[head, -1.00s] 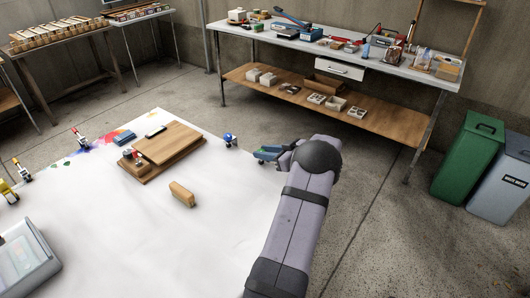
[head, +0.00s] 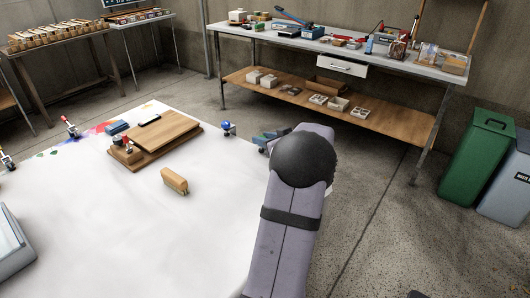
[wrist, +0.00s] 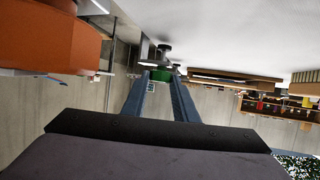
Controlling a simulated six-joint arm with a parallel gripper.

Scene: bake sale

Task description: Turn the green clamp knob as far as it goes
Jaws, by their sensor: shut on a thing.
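In the wrist view the green clamp knob (wrist: 160,76) sits between the tips of my gripper's two long blue-grey fingers. My gripper (wrist: 161,83) is shut on it. A grey metal clamp part (wrist: 161,53) shows just beyond the knob, close to the white table surface at the top of this view. In the head view my dark arm joint stands in front of this spot at the table's right edge, so the green knob is hidden there. How far the knob is turned cannot be told.
Other clamps sit along the white table's (head: 110,220) edge: a blue one (head: 228,129), a red one (head: 70,128) and a yellow one (head: 6,162). A wooden board (head: 160,140) and a wooden block (head: 174,181) lie on the table. An orange thing (wrist: 50,38) is close in the wrist view.

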